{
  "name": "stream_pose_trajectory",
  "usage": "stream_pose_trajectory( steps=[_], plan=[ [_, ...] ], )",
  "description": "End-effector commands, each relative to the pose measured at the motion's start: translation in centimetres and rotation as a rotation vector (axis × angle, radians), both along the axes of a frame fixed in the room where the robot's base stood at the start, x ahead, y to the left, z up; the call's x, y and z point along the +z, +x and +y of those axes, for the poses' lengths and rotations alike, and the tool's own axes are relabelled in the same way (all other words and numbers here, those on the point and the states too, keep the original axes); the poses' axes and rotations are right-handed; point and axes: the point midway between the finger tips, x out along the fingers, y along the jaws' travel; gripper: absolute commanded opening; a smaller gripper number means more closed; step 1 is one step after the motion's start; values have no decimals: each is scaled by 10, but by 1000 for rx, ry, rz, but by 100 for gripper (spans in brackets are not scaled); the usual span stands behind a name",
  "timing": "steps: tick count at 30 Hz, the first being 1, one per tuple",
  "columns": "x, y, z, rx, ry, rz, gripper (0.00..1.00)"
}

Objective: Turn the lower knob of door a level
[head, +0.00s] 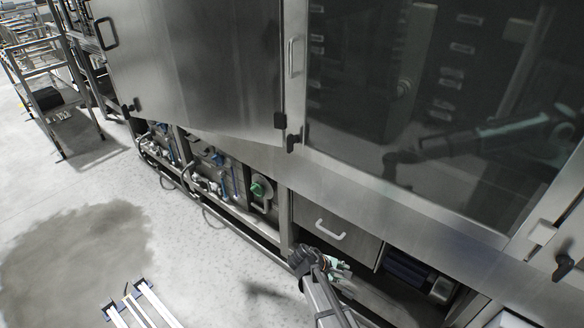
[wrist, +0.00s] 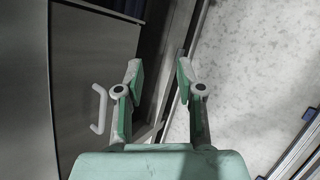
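Black knobs sit along the lower edge of the washer doors: one at the left (head: 131,106), one between the steel door and the glass door (head: 292,142), and one at the right (head: 562,267). No label shows which door is door a. The steel door (head: 190,60) stands left of the glass door (head: 400,70). My gripper (head: 338,272) is low in front of the drawer, below the knobs and apart from them. In the wrist view my gripper (wrist: 159,75) is open and empty, and no knob shows there.
A drawer front with a pale handle (head: 330,230) is beside my gripper; the handle also shows in the wrist view (wrist: 99,109). Pipes and a green valve (head: 260,188) are under the steel door. Rails (head: 142,305) cross the otherwise open floor. A rack (head: 50,85) stands far left.

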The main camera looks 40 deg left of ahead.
Motion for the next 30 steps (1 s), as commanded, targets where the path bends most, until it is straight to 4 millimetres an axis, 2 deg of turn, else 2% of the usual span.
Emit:
stream_pose_trajectory(
  steps=[1, 3, 5, 6, 9, 12, 15, 18, 25, 30],
  plan=[
    [31, 5, 49, 109, -39, -51, 38],
    [75, 6, 104, 254, -116, -127, 38],
    [113, 2, 149, 370, -193, -196, 38],
    [140, -2, 178, 443, -251, -242, 38],
    [206, -16, 243, 603, -416, -357, 38],
    [268, -31, 293, 722, -610, -460, 38],
    [308, -40, 320, 790, -796, -522, 38],
    [328, -43, 330, 819, -920, -545, 38],
    [341, -36, 335, 834, -1010, -554, 38],
    [342, -12, 335, 832, -1006, -553, 38]
  ],
)
